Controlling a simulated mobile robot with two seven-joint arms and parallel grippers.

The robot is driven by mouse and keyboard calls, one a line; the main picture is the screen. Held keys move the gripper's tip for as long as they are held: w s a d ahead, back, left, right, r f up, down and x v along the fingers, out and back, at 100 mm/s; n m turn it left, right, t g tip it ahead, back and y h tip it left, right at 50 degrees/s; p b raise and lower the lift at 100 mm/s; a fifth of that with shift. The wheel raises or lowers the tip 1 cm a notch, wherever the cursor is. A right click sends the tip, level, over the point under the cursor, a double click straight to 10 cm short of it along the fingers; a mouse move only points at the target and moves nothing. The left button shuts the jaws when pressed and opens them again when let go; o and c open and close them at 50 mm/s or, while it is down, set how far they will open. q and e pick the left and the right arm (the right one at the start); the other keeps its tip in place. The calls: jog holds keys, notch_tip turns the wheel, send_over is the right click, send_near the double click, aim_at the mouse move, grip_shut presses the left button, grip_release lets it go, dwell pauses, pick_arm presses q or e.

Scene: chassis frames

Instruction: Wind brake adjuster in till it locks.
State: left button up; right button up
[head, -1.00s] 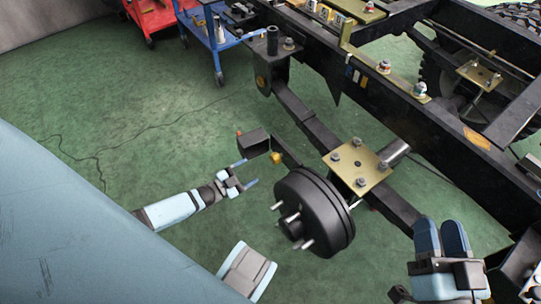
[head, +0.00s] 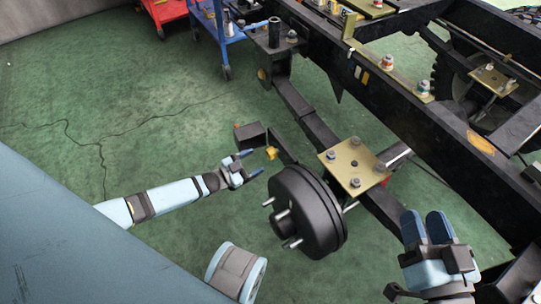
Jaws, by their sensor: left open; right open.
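The black brake drum (head: 306,212) with protruding studs hangs at the axle end, beside a brass-coloured plate (head: 352,168). No brake adjuster can be made out for certain. A small yellow piece (head: 272,153) shows above the drum, near a dark block (head: 250,135). My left gripper (head: 251,163) is open and empty, to the upper left of the drum, just below the block and apart from the drum. My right gripper (head: 427,227) is open and empty, its blue fingers pointing up, to the right of the drum near the dark axle beam.
The black chassis frame (head: 420,110) runs diagonally across the right side, with a tyre behind it. A blue cart (head: 214,30) and a red cart (head: 165,10) stand at the back left. The green floor on the left is clear apart from a thin dark line.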

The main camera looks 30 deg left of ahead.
aim_at(268, 155)
pick_arm(q)
jog(key=b+x, duration=0.1)
jog(key=x, duration=0.6)
jog(key=shift+w+b, duration=0.1)
jog(key=shift+b, duration=0.3)
pick_arm(e)
notch_tip(268, 155, down, 3)
jog(key=shift+a+f+n+g, duration=0.15)
jog(key=shift+n+g, duration=0.15)
jog(key=shift+g, duration=0.5)
pick_arm(q)
jog(key=c, duration=0.9)
